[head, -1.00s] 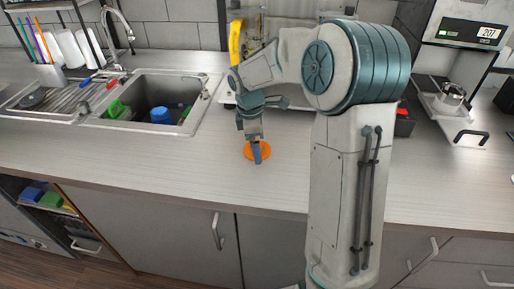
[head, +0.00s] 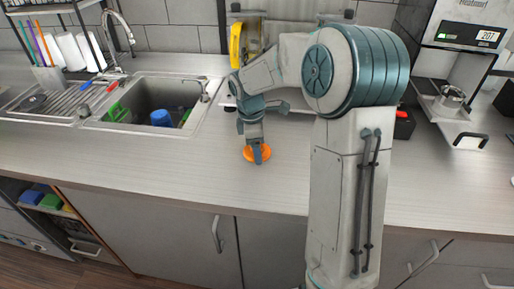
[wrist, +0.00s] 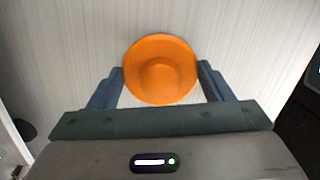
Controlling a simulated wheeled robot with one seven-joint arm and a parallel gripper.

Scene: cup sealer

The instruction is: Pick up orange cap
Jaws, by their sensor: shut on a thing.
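The orange cap (head: 249,154) is a round disc with a raised centre, near the front middle of the counter in the head view. In the wrist view the orange cap (wrist: 160,50) sits between my two fingertips, one touching each side. My gripper (head: 258,155) points down over the cap and is shut on it; my gripper also shows in the wrist view (wrist: 160,74). One finger hides part of the cap in the head view. I cannot tell whether the cap is clear of the counter.
A sink (head: 135,124) with green and blue items lies to the left. A yellow object (head: 236,44) stands behind my arm. A machine with a metal cup (head: 451,97) is at the right. The front of the counter (head: 180,170) is clear.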

